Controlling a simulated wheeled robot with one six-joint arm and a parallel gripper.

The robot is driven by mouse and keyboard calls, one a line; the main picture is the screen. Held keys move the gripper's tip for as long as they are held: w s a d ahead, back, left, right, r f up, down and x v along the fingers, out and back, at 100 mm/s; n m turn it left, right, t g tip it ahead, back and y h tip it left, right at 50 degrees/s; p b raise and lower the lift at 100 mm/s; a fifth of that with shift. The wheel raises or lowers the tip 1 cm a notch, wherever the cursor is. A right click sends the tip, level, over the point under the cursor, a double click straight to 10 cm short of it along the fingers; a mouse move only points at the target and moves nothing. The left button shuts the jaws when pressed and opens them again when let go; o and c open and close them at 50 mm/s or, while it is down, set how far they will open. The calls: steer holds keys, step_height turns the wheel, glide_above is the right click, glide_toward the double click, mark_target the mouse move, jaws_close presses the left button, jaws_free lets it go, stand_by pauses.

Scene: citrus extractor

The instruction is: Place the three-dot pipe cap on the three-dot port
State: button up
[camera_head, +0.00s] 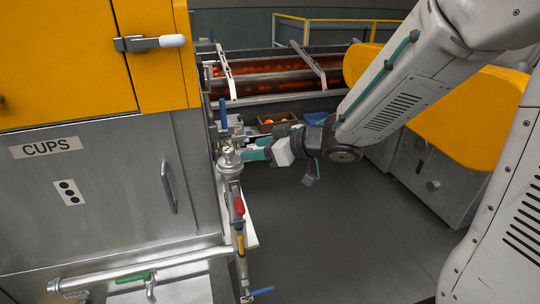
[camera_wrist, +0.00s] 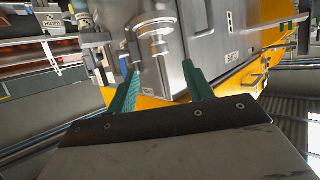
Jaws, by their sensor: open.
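My gripper (camera_head: 252,148) is open, its teal fingers pointing left at a stepped metal fitting (camera_head: 230,158) on the pipework at the machine's right edge. In the wrist view my gripper (camera_wrist: 160,68) has its fingers spread, and a round stepped metal fitting (camera_wrist: 151,35) shows beyond and between the tips. Nothing is visibly held. I cannot tell whether this fitting is the cap, the port, or both together. A plate with black dots (camera_head: 69,192) is on the steel door below the CUPS sign (camera_head: 45,147). No dots are readable on the fitting itself.
Pipes with red (camera_head: 239,206) and green (camera_head: 133,277) valve handles run below the fitting. A blue handle (camera_head: 223,113) stands above it. A brown crate (camera_head: 279,120) and roller conveyor (camera_head: 275,75) lie behind. The grey floor (camera_head: 335,235) to the right is clear.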

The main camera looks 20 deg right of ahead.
steer(key=s+d+r+m+h, duration=0.2)
steer(key=s+d+m+h, duration=0.15)
steer(key=d+h, duration=0.35)
steer(key=s+d+r+m+h, duration=0.3)
steer(key=d+m+h, duration=0.1)
steer(key=d, duration=0.4)
steer(key=s+a+m+g+y, duration=0.1)
steer(key=s+a+g, duration=0.2)
steer(key=s+g, duration=0.5)
steer(key=s, duration=1.3)
steer(key=shift+s+f, duration=0.35)
steer(key=shift+s, duration=0.05)
